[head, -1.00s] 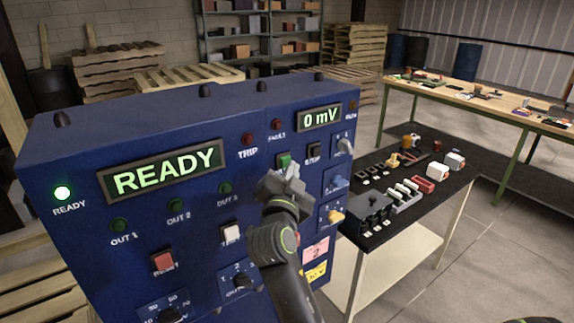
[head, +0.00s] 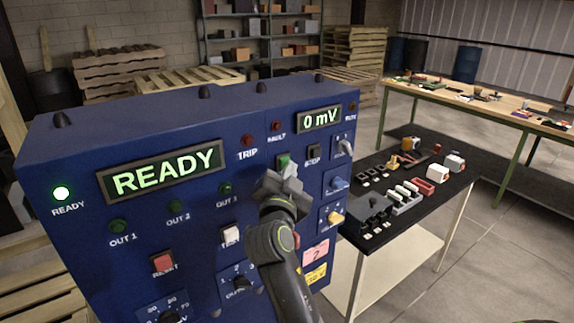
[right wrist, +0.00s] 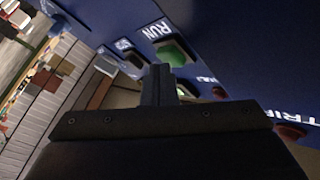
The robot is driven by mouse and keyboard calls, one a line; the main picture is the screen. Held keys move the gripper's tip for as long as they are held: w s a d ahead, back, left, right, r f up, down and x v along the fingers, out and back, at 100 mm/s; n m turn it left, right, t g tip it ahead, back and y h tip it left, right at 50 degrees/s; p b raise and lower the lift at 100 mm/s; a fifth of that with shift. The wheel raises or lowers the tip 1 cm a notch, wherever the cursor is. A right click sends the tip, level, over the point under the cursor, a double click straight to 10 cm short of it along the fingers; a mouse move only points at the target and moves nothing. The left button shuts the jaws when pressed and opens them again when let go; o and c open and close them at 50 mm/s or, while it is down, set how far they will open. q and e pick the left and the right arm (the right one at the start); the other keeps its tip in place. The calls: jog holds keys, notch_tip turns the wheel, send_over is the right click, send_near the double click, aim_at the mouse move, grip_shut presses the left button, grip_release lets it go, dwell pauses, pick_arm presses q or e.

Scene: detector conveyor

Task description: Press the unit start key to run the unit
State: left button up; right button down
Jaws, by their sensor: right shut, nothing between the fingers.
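The blue unit panel (head: 75,160) stands in front of me, with a lit READY display (head: 167,170) and a 0 mV display (head: 319,118). The green RUN key (head: 283,160) is at the panel's upper right, partly covered by my right gripper (head: 291,171) in the head view. In the right wrist view the RUN key (right wrist: 173,54) lies just beyond the shut fingertips (right wrist: 160,70). My right gripper is shut and empty. I cannot tell whether it touches the key. The left gripper is not in view.
A STOP key (head: 313,152) sits right of the RUN key. A red reset key (head: 163,263) and knobs are lower on the panel. A black-topped table (head: 425,198) with small parts stands at the right. A long workbench (head: 430,91) is behind it.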

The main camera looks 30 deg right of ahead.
jog(key=shift+w, duration=0.15)
dwell(0.4)
jog(key=shift+s, duration=0.9)
jog(key=shift+d, duration=0.1)
jog(key=shift+s+d, duration=0.15)
jog(key=shift+s, duration=2.35)
